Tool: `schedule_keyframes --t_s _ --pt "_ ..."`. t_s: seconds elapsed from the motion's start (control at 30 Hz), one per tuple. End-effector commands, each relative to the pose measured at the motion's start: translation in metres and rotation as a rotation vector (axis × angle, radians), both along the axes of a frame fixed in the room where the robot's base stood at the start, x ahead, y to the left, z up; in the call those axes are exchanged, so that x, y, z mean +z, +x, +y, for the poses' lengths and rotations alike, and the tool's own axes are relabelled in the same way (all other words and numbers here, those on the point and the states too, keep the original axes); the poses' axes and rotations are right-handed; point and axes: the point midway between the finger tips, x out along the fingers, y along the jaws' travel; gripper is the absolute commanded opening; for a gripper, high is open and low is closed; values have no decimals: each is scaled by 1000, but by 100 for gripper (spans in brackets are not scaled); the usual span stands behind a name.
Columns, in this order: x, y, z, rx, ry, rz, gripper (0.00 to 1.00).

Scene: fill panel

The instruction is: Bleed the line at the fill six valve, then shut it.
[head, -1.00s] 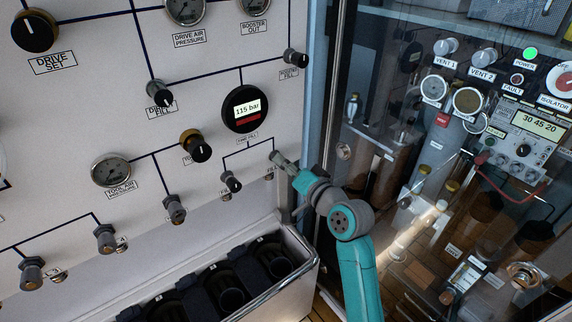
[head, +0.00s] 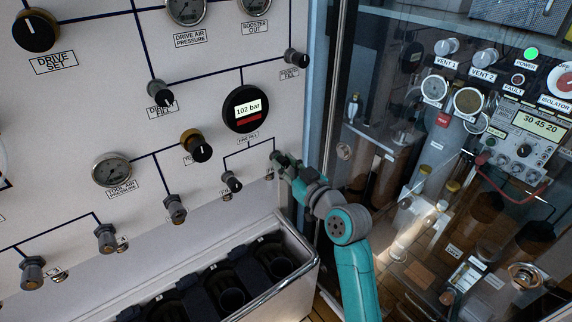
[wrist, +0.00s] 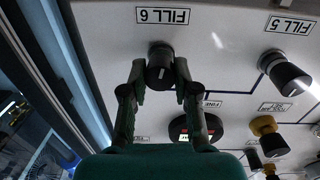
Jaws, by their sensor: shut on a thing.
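The fill six valve is a dark round knob (wrist: 160,58) with a pale mark line, beside the FILL 6 label (wrist: 163,16), upside down in the wrist view. My gripper (wrist: 160,76) has one finger on each side of this knob and is shut on it. In the head view my gripper (head: 282,163) reaches the panel's lower right and mostly hides the knob. The round digital line gauge (head: 244,108) above reads 102 bar, with a red strip under the number.
The FILL 5 knob (wrist: 286,74) stands close beside, also seen in the head view (head: 232,181). A metal-rimmed bin (head: 312,262) with dark cylinders lies below. A glazed cabinet (head: 330,120) borders the panel at right.

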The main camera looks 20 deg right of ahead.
Motion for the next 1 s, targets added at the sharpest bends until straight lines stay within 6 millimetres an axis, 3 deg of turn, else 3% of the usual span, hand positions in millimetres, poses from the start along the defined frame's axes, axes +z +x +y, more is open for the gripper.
schedule_keyframes --t_s 0.6,1.0 --pt "-4 0 1 1 -537 -168 0" --pt "-4 0 1 1 -743 -235 0"
